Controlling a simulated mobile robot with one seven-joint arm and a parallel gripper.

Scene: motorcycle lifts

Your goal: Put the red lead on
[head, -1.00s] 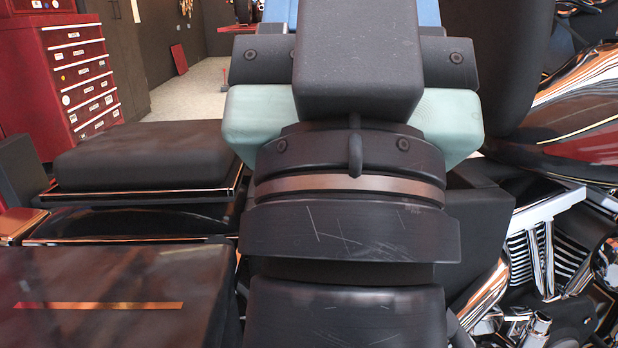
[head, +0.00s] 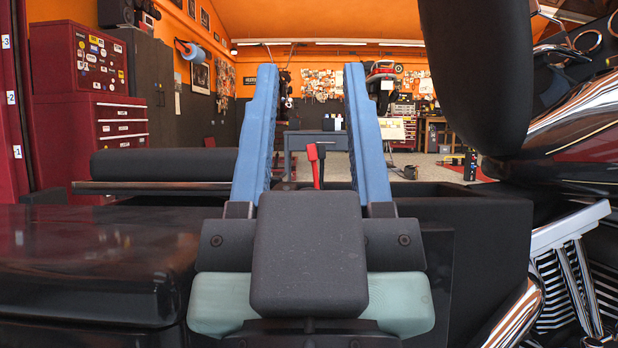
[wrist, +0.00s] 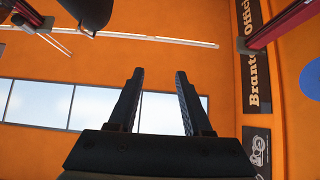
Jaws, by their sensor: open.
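A red lead (head: 313,163) shows in the head view between my gripper's fingers and beyond them. A black lead or clamp (head: 321,152) stands right beside it, to the right. Their lower ends are hidden behind my gripper's dark body. My gripper (head: 312,72) has two blue fingers spread wide apart, pointing up and away, with nothing held between them. In the wrist view my gripper (wrist: 158,72) also shows open and empty, against an orange wall and windows. The leads are not in the wrist view.
A motorcycle with a chrome engine (head: 570,260) and a dark seat or backrest (head: 480,70) stands close on the right. A dark pannier (head: 90,265) is close on the left. A red tool cabinet (head: 110,125) stands farther back left.

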